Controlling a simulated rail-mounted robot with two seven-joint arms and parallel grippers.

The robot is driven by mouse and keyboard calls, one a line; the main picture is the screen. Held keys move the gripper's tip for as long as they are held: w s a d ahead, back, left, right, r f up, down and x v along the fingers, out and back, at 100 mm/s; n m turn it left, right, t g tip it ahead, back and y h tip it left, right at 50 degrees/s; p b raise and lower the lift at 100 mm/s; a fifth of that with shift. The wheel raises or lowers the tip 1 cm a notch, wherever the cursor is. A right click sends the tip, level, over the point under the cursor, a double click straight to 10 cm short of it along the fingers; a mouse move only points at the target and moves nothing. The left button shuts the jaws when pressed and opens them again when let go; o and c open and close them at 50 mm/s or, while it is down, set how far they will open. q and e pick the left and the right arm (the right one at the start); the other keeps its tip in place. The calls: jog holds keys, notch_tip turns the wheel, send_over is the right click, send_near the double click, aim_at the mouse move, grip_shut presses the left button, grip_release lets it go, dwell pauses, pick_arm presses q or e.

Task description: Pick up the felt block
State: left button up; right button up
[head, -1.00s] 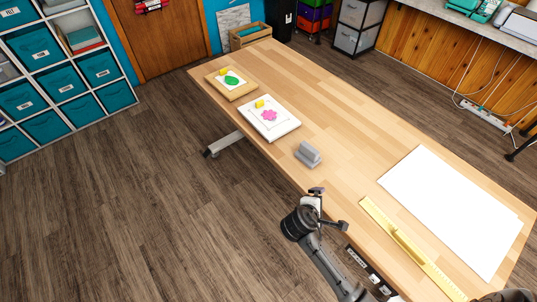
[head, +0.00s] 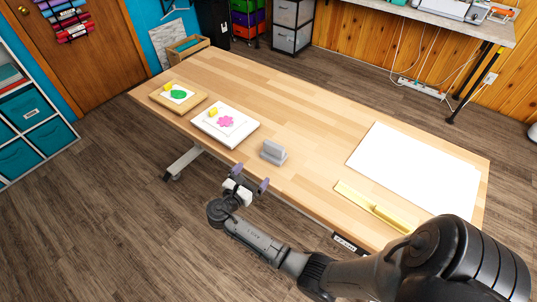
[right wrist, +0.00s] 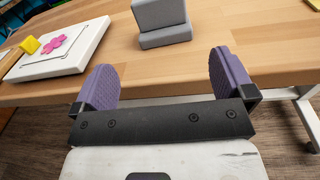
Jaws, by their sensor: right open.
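The felt block appears to be the grey, stepped block (head: 273,152) near the table's front edge. It stands upright on the wood, to the right of the white board. In the right wrist view the grey block (right wrist: 162,24) is at the top centre, beyond the fingertips, its top cut off by the frame. My right gripper (head: 250,177) is open and empty just off the table's front edge, short of the block and not touching it. Its two purple finger pads (right wrist: 164,82) are spread wide in the right wrist view. My left gripper is not in view.
The wooden table (head: 310,120) has a white board with a pink flower (head: 249,135), a tan board with a green shape (head: 195,108), a large white sheet (head: 415,165) and a yellow ruler (head: 370,205). The wood behind the block is clear.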

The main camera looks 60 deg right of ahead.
aim_at(272, 150)
jog(key=shift+n, duration=0.3)
jog(key=d+p, duration=0.1)
jog(key=d, duration=0.7)
jog(key=shift+d, duration=0.3)
jog(key=shift+d+r+p, duration=0.15)
jog(key=shift+d+p, duration=0.35)
jog(key=shift+d, duration=0.05)
jog(key=d+p, duration=0.1)
jog(key=d, duration=0.2)
jog(key=shift+s+d, duration=0.15)
jog(key=shift+d, duration=0.45)
jog(key=c, duration=0.8)
